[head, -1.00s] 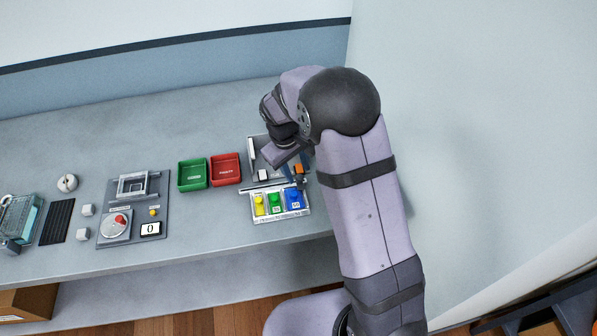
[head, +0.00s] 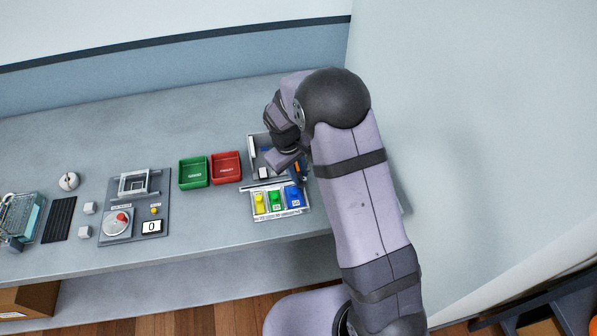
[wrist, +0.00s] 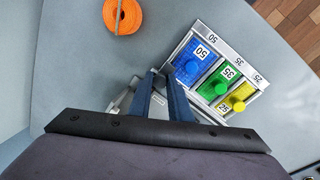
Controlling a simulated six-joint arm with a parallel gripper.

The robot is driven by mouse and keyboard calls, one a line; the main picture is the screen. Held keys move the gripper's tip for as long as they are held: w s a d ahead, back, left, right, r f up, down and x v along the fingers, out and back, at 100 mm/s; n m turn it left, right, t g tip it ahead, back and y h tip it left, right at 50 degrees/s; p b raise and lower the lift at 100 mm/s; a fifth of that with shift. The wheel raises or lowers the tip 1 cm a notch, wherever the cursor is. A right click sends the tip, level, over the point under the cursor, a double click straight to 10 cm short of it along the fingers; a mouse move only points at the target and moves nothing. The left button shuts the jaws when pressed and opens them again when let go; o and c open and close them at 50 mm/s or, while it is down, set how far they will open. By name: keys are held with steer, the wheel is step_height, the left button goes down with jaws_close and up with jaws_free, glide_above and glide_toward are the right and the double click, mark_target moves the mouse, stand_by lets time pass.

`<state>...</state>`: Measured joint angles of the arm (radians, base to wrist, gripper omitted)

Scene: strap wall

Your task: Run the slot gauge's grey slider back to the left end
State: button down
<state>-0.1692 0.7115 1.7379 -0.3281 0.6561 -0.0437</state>
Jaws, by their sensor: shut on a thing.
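A tray with blue, green and yellow knobbed blocks marked 50, 35 and 25 (wrist: 246,57) stands at the upper right in the wrist view. It also shows at the bench's right in the head view (head: 280,215). A pale grey frame (wrist: 122,101) lies beside it, partly behind my fingers. I cannot tell for sure which part is the slot gauge, and I cannot make out its grey slider. My gripper (wrist: 159,73) has its dark blue fingers converging over this frame, next to the blue block. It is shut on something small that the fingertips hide.
An orange strap roll (wrist: 122,17) lies near the top of the wrist view. In the head view, green (head: 193,172) and red (head: 226,168) bins stand left of my gripper. Further left is a grey dial panel (head: 158,206). The back of the bench is clear.

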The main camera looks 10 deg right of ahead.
steer(key=a+b, duration=0.1)
steer(key=a, duration=1.6)
steer(key=shift+b, duration=0.4)
steer(key=shift+r, duration=0.1)
steer(key=c, duration=1.6)
jaws_free()
steer(key=b+v, duration=0.2)
steer(key=v, duration=0.5)
steer(key=shift+r, duration=0.15)
steer(key=shift+s, duration=0.1)
